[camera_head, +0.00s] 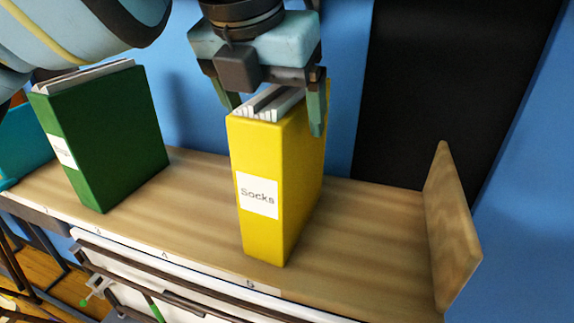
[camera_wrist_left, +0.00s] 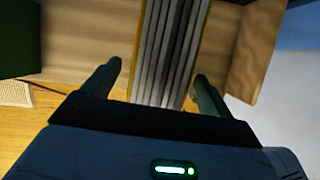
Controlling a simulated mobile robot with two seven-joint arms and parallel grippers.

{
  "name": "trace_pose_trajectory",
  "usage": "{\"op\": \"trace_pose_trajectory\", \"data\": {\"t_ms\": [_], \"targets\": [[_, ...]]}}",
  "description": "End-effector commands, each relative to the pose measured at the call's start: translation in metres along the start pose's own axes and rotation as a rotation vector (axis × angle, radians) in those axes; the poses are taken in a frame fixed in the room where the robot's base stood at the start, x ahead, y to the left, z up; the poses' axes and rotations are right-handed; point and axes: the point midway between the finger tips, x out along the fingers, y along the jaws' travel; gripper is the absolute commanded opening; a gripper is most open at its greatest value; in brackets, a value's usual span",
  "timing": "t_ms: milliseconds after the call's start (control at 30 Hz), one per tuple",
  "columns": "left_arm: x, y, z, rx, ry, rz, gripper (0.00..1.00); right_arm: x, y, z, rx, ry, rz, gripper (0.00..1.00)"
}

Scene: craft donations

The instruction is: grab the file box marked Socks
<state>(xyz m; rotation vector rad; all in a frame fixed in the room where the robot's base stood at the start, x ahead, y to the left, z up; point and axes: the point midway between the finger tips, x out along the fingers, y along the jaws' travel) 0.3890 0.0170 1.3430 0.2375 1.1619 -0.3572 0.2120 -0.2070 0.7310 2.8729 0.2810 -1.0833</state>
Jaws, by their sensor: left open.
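The yellow file box (camera_head: 262,205) with a white label reading "Socks" stands upright on the wooden shelf. White sheets show in its open top. My left gripper (camera_head: 270,112) is at the top of this box, open, with one finger on each side of it. In the left wrist view, the box (camera_wrist_left: 168,50) shows as a row of sheets between the two spread fingertips of the gripper (camera_wrist_left: 158,85). I cannot tell whether the fingers touch the box. My right gripper is not in view.
A green file box (camera_head: 110,135) stands to the left on the same shelf (camera_head: 365,240), with a gap between. A teal box (camera_head: 22,145) is at the far left. A wooden end panel (camera_head: 452,230) closes the right side, with bare shelf before it.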

Motion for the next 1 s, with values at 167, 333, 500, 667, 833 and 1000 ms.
{"op": "trace_pose_trajectory", "data": {"t_ms": [167,333,500,667,833,1000], "targets": [[0.006,0.0,0.013,-0.002,0.0,0.002,0.85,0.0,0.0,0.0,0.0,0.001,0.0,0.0],[0.015,0.0,0.036,-0.002,0.001,0.002,0.85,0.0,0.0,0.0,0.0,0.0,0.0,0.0],[0.037,0.001,0.037,0.0,-0.002,0.002,0.85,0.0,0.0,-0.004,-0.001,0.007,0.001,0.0],[0.045,0.001,0.036,-0.001,-0.001,0.001,0.85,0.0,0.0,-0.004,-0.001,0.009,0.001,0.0],[0.045,0.001,0.036,-0.001,-0.001,0.001,0.85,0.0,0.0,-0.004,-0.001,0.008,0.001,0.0],[0.046,0.001,0.036,-0.001,0.0,0.001,0.85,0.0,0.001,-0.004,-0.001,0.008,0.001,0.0]]}}
